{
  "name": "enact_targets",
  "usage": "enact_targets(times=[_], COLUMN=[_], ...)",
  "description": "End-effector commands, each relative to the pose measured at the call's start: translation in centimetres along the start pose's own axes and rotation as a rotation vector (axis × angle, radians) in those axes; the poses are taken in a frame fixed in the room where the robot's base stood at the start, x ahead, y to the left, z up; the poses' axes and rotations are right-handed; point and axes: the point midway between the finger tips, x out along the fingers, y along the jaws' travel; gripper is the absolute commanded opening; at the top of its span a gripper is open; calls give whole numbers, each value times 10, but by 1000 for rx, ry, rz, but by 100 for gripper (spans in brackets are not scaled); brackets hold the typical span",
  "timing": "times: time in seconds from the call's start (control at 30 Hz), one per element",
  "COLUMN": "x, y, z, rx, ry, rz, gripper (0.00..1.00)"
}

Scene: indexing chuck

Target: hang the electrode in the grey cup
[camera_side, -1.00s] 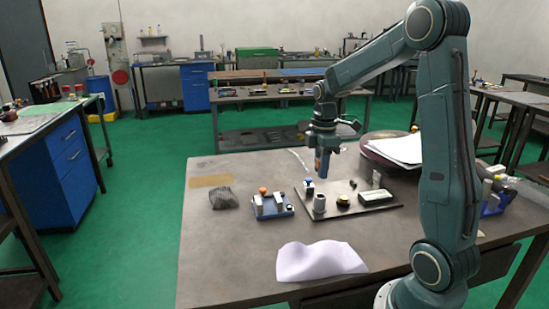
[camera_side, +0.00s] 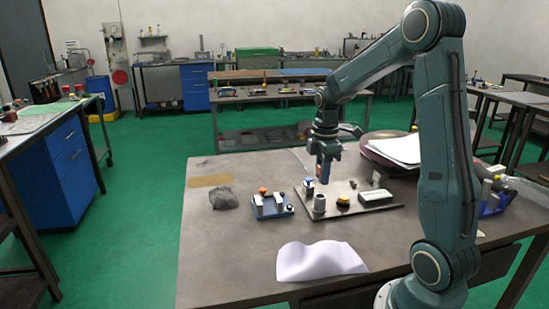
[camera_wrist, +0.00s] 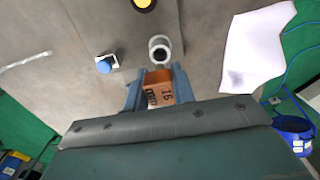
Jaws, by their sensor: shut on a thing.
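My gripper (camera_side: 324,174) points down above the work table, shut on the electrode. The electrode's orange-brown block (camera_wrist: 159,88) shows between the fingers in the wrist view, with dark markings on its face; its lower part is hard to make out. The grey cup (camera_side: 320,203) is an upright cylinder on a flat grey plate. It lies just below the gripper in the side view. In the wrist view the cup's round mouth (camera_wrist: 159,48), dark inside, lies just beyond the electrode. The electrode appears above and apart from the cup.
A blue-topped white piece (camera_side: 309,186) and a yellow-topped round piece (camera_side: 343,201) stand close to the cup. A pale box (camera_side: 375,196) is farther right.

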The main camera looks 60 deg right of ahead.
Motion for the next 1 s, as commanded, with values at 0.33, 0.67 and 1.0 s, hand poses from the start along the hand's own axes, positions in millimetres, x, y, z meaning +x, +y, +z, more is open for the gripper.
enact_targets(times=[0.33,0.67,1.0], x=[20,35,38], y=[0,0,0], z=[0,0,0], rx=[0,0,0], ry=[0,0,0], rz=[-1,-2,1], gripper=[0,0,0])
